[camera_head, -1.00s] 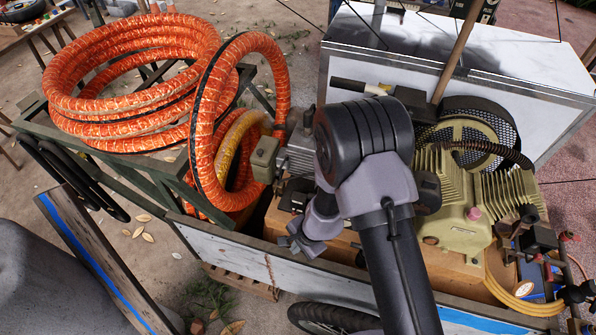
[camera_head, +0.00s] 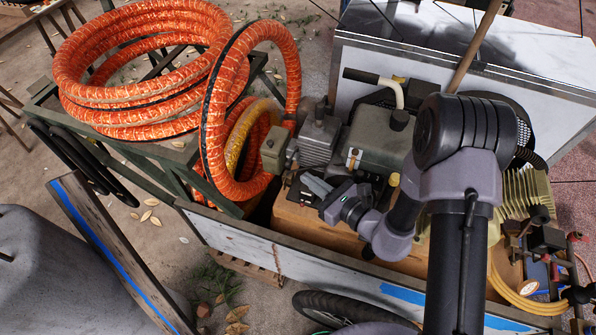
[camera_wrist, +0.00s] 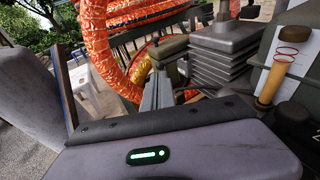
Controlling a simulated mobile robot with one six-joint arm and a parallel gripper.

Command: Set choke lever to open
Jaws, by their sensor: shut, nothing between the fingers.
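The engine (camera_head: 385,140) sits on the cart, with a grey finned cylinder (camera_head: 318,140) and a khaki box (camera_head: 274,150) on its left. I cannot pick out the choke lever for certain; the small parts below the khaki box are partly hidden by my gripper. My gripper (camera_head: 312,184) is shut and empty, low in front of the finned cylinder, its fingers pointing left. In the wrist view the closed fingers (camera_wrist: 157,92) point toward the area below the khaki box (camera_wrist: 168,47), left of the finned cylinder (camera_wrist: 215,58). I cannot tell whether they touch anything.
Coiled orange hoses (camera_head: 140,75) lie on a green frame at left, and one loop hangs close to the khaki box. The cart's side panel (camera_head: 270,252) runs along the front. A white raised cover (camera_head: 460,65) stands behind the engine. The compressor (camera_head: 525,190) is at right.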

